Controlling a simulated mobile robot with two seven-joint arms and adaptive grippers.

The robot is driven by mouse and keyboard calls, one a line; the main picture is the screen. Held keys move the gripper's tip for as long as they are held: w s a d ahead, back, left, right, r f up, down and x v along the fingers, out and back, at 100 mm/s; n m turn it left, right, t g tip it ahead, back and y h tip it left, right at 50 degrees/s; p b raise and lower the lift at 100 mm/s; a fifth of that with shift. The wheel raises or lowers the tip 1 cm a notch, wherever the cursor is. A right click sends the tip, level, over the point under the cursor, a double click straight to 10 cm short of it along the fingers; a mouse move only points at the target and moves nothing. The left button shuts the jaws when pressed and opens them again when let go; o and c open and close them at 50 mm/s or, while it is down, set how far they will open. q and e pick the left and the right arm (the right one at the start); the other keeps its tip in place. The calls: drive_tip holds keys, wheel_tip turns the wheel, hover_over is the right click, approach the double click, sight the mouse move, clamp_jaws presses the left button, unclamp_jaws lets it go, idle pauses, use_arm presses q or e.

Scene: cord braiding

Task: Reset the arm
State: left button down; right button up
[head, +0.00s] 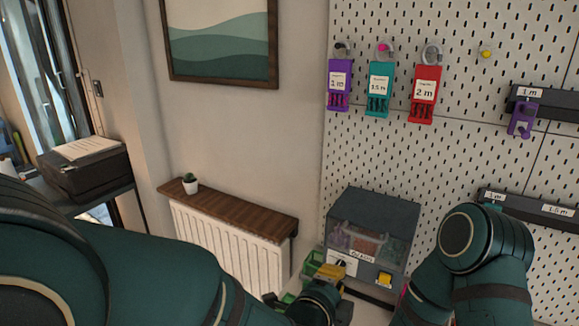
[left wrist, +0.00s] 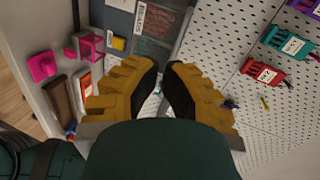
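My left gripper (head: 325,270) is low in the middle of the head view, in front of the dark grey box on the wall. Its yellow fingers also show in the left wrist view (left wrist: 161,72). Their black pads stand a little apart, with background visible between them and nothing held. My left arm (head: 130,265) reaches in from the left across the bottom of the head view. My right arm (head: 470,240) is bent at the lower right, and its gripper is out of view.
A dark grey box (head: 375,212) with clear-fronted bins is near my left gripper. Purple (head: 339,85), teal (head: 379,90) and red (head: 423,95) holders hang on the pegboard (head: 450,150). A radiator (head: 235,245) under a wooden shelf stands left. Pink holders (left wrist: 90,45) are in the left wrist view.

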use_arm(q)
drive_tip(key=a+f+n+g+y, duration=0.25)
drive_tip(key=a+f+n, duration=0.35)
drive_tip(key=f, duration=0.3)
drive_tip(key=a+f+n+g+y, duration=0.1)
drive_tip(key=a+f+n+g, duration=0.2)
drive_tip(key=a+f+n, duration=0.5)
drive_tip(key=s+a+f+n+g, duration=0.2)
drive_tip(key=s+a+f+n, duration=0.1)
drive_tip(key=s+f+n, duration=0.2)
drive_tip(key=s+a+f+n+g, duration=0.3)
drive_tip(key=s+f+n, duration=0.3)
drive_tip(key=f, duration=0.4)
drive_tip(key=shift+s+a+f, duration=0.15)
drive_tip(key=shift+s+a, duration=0.25)
drive_tip(key=shift+a, duration=0.4)
drive_tip(key=shift+g, duration=0.25)
